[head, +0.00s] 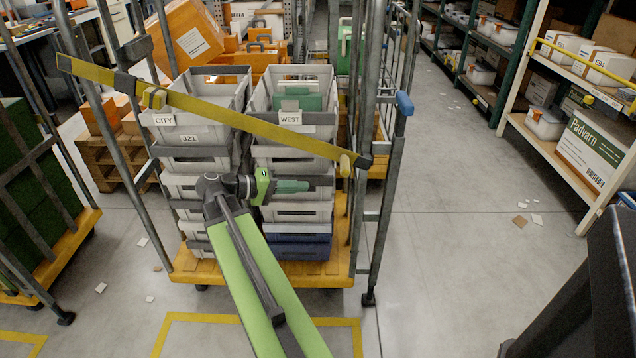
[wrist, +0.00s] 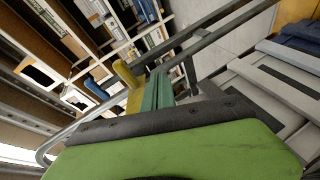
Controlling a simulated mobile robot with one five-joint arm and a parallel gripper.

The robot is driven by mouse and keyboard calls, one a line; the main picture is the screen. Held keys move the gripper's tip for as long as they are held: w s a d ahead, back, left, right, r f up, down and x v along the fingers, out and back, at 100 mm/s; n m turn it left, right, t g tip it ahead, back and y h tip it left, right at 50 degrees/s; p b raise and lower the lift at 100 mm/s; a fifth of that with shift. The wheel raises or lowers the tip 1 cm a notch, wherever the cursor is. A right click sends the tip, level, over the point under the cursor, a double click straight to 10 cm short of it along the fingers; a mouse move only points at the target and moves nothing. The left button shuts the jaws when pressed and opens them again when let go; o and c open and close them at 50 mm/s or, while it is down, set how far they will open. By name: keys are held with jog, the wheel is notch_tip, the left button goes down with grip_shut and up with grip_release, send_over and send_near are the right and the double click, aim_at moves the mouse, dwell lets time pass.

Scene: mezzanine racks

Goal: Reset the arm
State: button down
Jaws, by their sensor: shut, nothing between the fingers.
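My green arm reaches forward from the bottom of the head view to a roll cage of stacked grey crates. My gripper (head: 308,185) points right, in front of the right-hand stack, below the yellow strap (head: 230,117). Its green fingers are together with nothing between them. In the wrist view the gripper (wrist: 158,92) shows beyond the green and black wrist housing, with cage bars and a yellow part close to it. I cannot tell whether it touches the crates or the cage.
The roll cage has an orange base (head: 190,265) and grey uprights (head: 388,200). The top crates carry the labels CITY (head: 165,120) and WEST (head: 290,118). A green-filled cage (head: 35,200) stands at left. Shelving with boxes (head: 590,150) stands at right. The aisle floor (head: 450,220) is mostly clear, with scraps.

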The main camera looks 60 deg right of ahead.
jog(key=shift+w+a+f, duration=0.15)
jog(key=shift+w+a, duration=0.75)
jog(key=shift+a, duration=0.25)
jog(key=w+a+f+n+t+y, duration=0.1)
jog(key=w+a+f+n+t, duration=0.2)
jog(key=w+a+f, duration=0.5)
jog(key=w+a+f+n+t+y, duration=0.1)
jog(key=w+a+n+t, duration=0.15)
jog(key=a, duration=0.95)
jog(key=w+a+f+n+t+y, duration=0.1)
jog(key=a+f+n+y, duration=0.15)
jog(key=a, duration=0.55)
jog(key=w+a+f+n+t+y, duration=0.1)
jog(key=w+a+f+y, duration=0.2)
jog(key=a, duration=0.5)
jog(key=a+f+n+t+y, duration=0.2)
jog(key=a+f+y, duration=0.1)
jog(key=a+y, duration=0.3)
notch_tip(320, 180, up, 24)
jog(key=h+p, duration=0.1)
jog(key=p, duration=2.2)
jog(key=shift+a+h+p, duration=0.35)
jog(key=shift+a, duration=0.1)
